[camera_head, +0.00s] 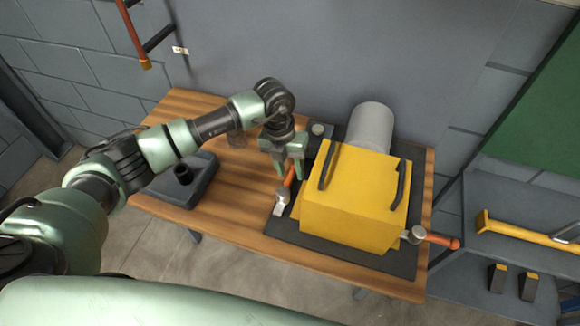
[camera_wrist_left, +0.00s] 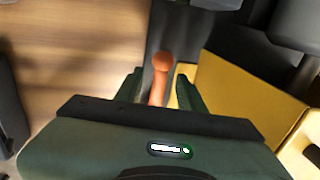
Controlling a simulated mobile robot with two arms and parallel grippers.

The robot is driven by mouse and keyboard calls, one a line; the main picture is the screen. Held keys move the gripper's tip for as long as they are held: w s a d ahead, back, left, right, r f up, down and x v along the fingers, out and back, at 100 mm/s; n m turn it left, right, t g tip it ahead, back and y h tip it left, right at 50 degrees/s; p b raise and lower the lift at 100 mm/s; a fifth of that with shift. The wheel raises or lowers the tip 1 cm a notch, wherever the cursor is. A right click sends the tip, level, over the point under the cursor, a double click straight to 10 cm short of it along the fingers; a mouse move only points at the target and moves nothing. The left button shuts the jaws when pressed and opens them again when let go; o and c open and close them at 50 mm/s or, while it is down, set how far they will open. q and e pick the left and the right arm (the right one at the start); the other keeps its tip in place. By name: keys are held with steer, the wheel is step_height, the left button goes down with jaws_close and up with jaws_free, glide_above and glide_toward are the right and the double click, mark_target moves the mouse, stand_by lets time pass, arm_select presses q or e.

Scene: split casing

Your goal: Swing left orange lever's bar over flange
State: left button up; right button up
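The left lever has an orange handle (camera_head: 289,177) and a pale metal bar (camera_head: 281,202), beside the left side of the yellow casing (camera_head: 345,215). The bar points toward the front, away from the casing. A narrow yellow ledge at the casing's lower left may be the flange; I cannot tell clearly. My left gripper (camera_head: 291,172) points down over the handle, fingers apart. In the left wrist view the orange handle (camera_wrist_left: 159,78) lies between the two fingers, with gaps beside it. The bar is hidden there. My right gripper is not in view.
A second orange lever (camera_head: 440,240) sits at the casing's right front. The casing has two black handles on top and a grey cylinder (camera_head: 371,127) behind. A shelf (camera_head: 490,260) is at right.

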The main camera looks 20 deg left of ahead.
arm_select(q)
jaws_close()
stand_by(1.4)
